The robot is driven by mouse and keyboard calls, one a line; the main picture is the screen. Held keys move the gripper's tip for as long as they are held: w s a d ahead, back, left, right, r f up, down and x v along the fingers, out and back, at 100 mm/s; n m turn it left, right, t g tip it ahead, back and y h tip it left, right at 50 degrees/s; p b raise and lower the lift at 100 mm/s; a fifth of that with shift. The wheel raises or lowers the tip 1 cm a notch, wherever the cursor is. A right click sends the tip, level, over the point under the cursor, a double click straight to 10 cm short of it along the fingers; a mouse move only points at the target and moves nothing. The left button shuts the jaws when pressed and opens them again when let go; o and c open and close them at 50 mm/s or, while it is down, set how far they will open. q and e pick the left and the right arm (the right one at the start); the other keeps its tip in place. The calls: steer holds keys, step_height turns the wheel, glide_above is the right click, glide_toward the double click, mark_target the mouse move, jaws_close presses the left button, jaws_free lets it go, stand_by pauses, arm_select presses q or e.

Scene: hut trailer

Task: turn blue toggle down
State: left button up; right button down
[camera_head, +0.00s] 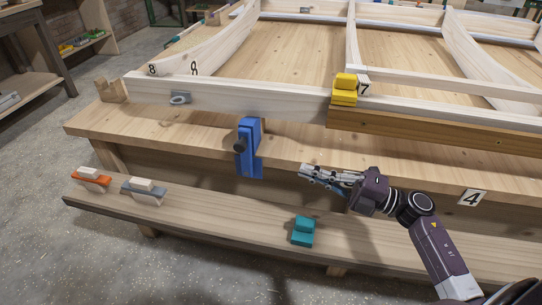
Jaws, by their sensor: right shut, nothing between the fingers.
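The blue toggle (244,145) is a blue block-shaped clamp on the front edge of the wooden workbench, with a dark round knob on its left side. It stands upright and its lower part hangs over the bench's front face. My right gripper (303,171) comes in from the right and points left, a short way right of the blue toggle and apart from it. Its fingers are shut and empty, in front of the bench edge. My left gripper is not in view.
The workbench (150,128) carries a pale wooden frame (210,98) and a yellow clamp (345,90). The lower plank (250,218) holds a teal block (302,232), an orange-based tool (92,180) and a grey-based tool (143,191). Concrete floor is clear at left.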

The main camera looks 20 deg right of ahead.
steer(key=x, duration=1.3)
steer(key=shift+w+a, duration=0.3)
steer(key=shift+r, duration=0.1)
